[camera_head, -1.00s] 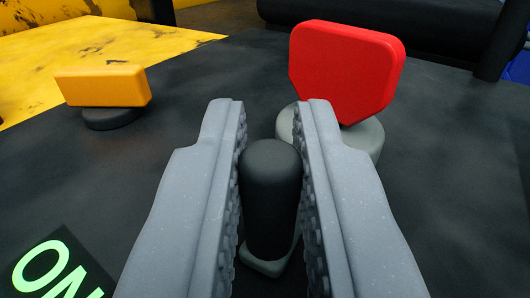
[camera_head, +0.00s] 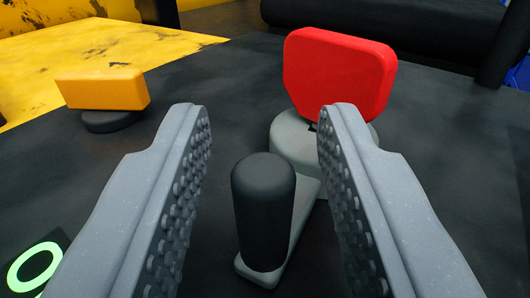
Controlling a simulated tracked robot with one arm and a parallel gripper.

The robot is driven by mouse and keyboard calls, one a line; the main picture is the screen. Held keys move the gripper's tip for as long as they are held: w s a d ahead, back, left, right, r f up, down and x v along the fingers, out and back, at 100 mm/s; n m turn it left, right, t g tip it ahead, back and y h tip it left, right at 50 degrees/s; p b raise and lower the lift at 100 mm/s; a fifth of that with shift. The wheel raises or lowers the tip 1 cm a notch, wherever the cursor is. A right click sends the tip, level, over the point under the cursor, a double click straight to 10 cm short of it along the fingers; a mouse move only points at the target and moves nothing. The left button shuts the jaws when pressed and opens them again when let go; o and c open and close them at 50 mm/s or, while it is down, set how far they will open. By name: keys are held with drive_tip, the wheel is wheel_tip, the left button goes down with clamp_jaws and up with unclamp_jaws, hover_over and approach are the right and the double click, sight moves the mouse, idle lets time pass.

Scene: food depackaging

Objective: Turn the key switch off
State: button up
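The key switch shows a black upright cylindrical handle (camera_head: 263,212) on a grey lever plate (camera_head: 301,205). The plate runs back to a round grey base (camera_head: 290,143). My gripper (camera_head: 265,115) is open, with one grey ridged finger on each side of the black handle. There are clear gaps between the handle and both fingers, the left one wider. A green glowing "O" of a label (camera_head: 35,270) shows at the lower left; the rest of it is hidden behind the left finger.
A red angular knob (camera_head: 338,72) stands behind the handle, by the grey base and near the right fingertip. A yellow-orange knob (camera_head: 103,88) on a dark round base stands at the left. A black bar (camera_head: 390,30) crosses the back.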

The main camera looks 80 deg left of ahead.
drive_tip(key=v, duration=1.3)
drive_tip(key=shift+d+b, duration=0.3)
drive_tip(key=shift+d, duration=0.1)
drive_tip(key=shift+s+f, duration=0.1)
